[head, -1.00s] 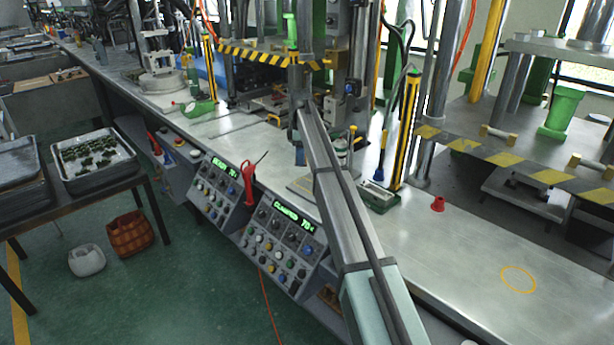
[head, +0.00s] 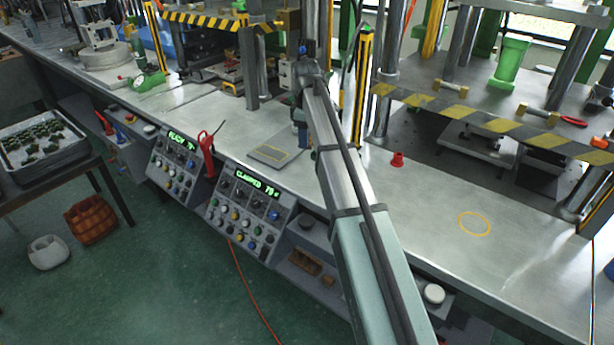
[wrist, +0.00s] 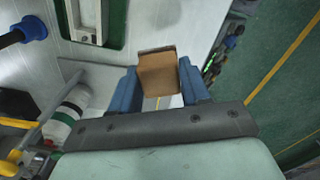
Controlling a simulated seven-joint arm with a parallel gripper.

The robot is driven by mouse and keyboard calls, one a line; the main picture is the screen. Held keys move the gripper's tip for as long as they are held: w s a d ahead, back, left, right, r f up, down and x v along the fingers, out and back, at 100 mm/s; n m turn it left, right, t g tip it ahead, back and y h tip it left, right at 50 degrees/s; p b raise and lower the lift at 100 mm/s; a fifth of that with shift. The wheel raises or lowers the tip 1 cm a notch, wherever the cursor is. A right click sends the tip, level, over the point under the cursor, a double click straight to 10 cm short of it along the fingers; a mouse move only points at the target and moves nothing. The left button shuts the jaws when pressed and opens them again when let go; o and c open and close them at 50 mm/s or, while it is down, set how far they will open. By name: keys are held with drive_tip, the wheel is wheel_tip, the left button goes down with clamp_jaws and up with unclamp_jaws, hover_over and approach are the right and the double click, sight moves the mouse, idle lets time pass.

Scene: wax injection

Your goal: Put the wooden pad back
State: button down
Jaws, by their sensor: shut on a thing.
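The wooden pad, a small brown block (wrist: 158,78), is between the blue fingers of my gripper (wrist: 158,70) in the wrist view. My gripper is shut on it. In the head view a blue part of my gripper (head: 303,136) shows over the bench, just right of a grey plate with a yellow rectangle outline (head: 258,158). The pad is hidden there. In the wrist view a bit of yellow line shows behind the pad; I cannot tell how high the pad is above the surface.
Control panels (head: 246,207) line the bench front, with a red-handled tool (head: 207,150) above them. A green-framed tray (wrist: 92,18) is close to my gripper. The bench around the circle is clear.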

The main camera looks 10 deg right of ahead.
sight(307, 176)
drive_tip(key=shift+s+f+m, duration=0.25)
drive_tip(key=shift+s+m, duration=0.35)
drive_tip(key=shift+s, duration=0.25)
drive_tip(key=m, duration=0.2)
drive_tip(key=shift+s+d+m, duration=0.1)
drive_tip(key=shift+s+m, duration=0.1)
drive_tip(key=shift+m, duration=0.2)
drive_tip(key=shift+f, duration=5)
drive_tip(key=shift+f, duration=0.1)
drive_tip(key=c, duration=0.5)
unclamp_jaws()
wheel_tip(307, 176, up, 12)
drive_tip(key=shift+r, duration=0.1)
